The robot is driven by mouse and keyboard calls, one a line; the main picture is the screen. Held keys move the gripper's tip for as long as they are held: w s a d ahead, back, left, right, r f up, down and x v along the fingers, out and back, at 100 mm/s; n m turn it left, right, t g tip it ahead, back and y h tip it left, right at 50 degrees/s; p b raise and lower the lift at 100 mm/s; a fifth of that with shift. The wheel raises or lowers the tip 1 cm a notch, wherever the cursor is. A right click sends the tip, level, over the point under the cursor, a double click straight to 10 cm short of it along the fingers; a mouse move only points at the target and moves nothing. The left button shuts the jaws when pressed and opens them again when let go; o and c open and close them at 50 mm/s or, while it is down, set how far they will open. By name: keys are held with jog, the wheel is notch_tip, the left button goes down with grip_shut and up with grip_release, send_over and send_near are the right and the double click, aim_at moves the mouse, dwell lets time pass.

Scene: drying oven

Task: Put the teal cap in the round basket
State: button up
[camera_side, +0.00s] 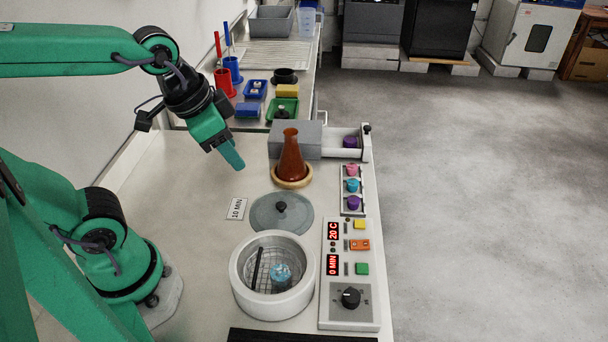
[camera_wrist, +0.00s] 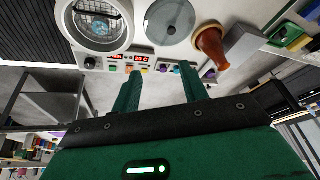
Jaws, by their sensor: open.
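The teal cap (camera_side: 352,185) sits in a white rack between a pink cap and a purple cap, right of the flask. A white round vessel (camera_side: 239,281) stands open at the front, with a wire mesh basket (camera_side: 297,268) inside. A glass item with blue contents (camera_side: 281,274) is in it. The vessel also shows in the wrist view (camera_wrist: 70,22). My gripper (camera_side: 231,158) is open and empty, above the bench and left of the flask, well apart from the cap. Its two fingers are spread in the wrist view (camera_wrist: 158,77).
A grey lid (camera_side: 265,217) lies behind the vessel. An amber flask (camera_side: 291,160) stands on a wooden ring in front of a grey block (camera_side: 314,137). A control panel (camera_side: 334,237) is right of the vessel. The bench's left part is mostly clear.

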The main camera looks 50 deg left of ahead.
jog(key=a+n, duration=0.1)
jog(key=a+r+n, duration=0.1)
jog(key=s+n+t, duration=0.1)
jog(key=shift+s+a+r+y, duration=0.1)
jog(key=shift+a+r+y, duration=0.2)
jog(key=shift+a, duration=0.1)
dwell(0.5)
